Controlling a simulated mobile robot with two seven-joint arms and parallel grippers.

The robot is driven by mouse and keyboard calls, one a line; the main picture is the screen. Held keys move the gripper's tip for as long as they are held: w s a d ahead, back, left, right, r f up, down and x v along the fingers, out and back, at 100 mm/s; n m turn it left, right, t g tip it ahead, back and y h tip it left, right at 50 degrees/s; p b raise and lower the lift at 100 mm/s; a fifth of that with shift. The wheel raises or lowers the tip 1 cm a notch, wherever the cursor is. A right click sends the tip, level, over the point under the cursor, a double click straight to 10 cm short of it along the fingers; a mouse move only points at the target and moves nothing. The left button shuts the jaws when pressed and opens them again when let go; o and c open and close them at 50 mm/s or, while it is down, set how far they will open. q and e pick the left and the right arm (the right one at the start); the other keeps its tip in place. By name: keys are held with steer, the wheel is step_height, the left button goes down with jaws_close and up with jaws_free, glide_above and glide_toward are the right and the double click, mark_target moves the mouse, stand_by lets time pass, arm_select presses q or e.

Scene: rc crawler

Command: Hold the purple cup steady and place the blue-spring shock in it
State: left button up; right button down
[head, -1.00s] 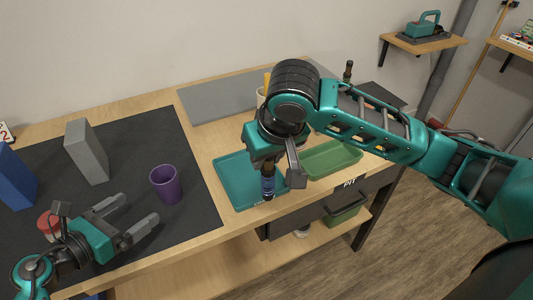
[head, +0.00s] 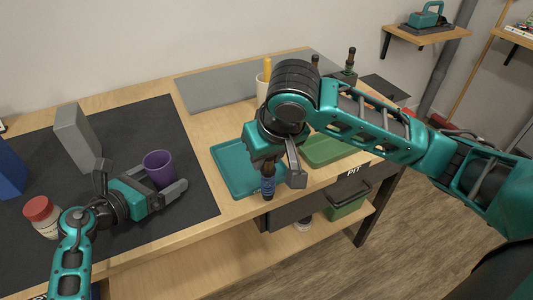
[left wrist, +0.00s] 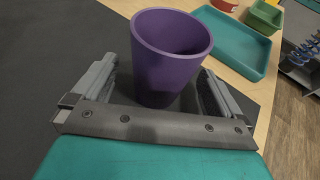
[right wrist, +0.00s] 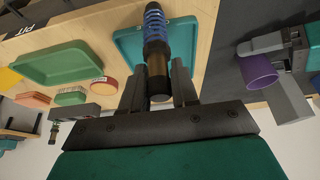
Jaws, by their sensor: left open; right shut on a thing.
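The purple cup (head: 159,168) stands upright on the dark mat. It also shows in the left wrist view (left wrist: 168,60), between the fingers of my left gripper. My left gripper (head: 170,182) is open around the cup, with a finger on either side; I cannot tell whether either finger touches it. My right gripper (right wrist: 158,85) is shut on the blue-spring shock (right wrist: 155,40), which hangs roughly upright in the head view (head: 268,185) above the front of the teal tray. The shock's top is hidden by the gripper in the head view.
The teal tray (head: 232,178) and a green tray (head: 325,150) lie right of the mat (head: 120,225). A grey block (head: 76,138), a blue block (head: 10,172) and a red-lidded jar (head: 42,215) stand at left. A white holder (head: 262,88) stands behind the right arm.

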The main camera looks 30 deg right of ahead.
arm_select(q)
steer(key=c, duration=1.1)
